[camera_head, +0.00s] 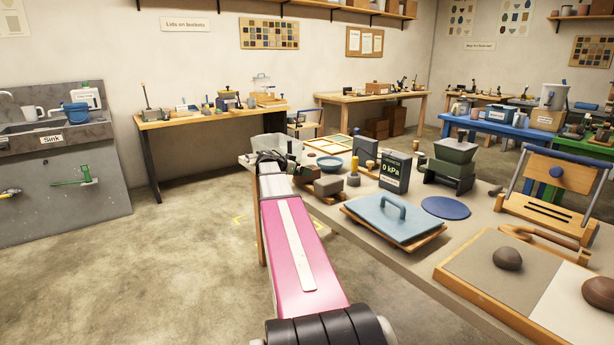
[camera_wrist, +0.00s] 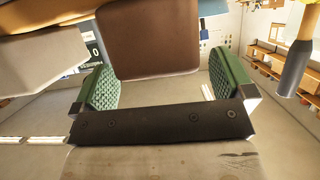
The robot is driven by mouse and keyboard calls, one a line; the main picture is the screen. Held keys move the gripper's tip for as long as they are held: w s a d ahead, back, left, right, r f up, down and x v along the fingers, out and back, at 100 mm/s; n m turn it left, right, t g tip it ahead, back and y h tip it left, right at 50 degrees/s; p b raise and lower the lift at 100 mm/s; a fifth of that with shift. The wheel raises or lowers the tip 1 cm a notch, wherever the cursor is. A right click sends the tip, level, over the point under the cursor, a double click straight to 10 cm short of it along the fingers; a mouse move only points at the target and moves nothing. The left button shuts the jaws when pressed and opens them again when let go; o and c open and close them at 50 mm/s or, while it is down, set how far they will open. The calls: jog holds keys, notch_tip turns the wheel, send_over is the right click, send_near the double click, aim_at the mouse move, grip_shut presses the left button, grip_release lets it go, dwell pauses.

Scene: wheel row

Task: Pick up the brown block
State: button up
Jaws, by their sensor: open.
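The brown block (camera_wrist: 150,45) fills the upper middle of the wrist view, below a tan surface in the picture. Its lower part shows between the green-padded fingers of my gripper (camera_wrist: 165,72). The fingers stand apart on either side of it; I cannot tell whether either pad touches it. In the head view my gripper (camera_head: 279,160) is over the near left end of the long table, among small blocks. Which of these is the brown block I cannot make out there, as my gripper and arm cover part of that spot.
The 0 kPa display (camera_head: 395,172), a blue bowl (camera_head: 330,164) and a blue handled plate (camera_head: 396,218) stand farther along the table (camera_head: 473,208). Floor left of the table is clear.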

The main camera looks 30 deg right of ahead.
jog(key=x, duration=0.2)
jog(key=shift+d+f, duration=0.1)
jog(key=shift+d, duration=0.15)
jog(key=shift+c, duration=0.3)
jog(key=c, duration=1.5)
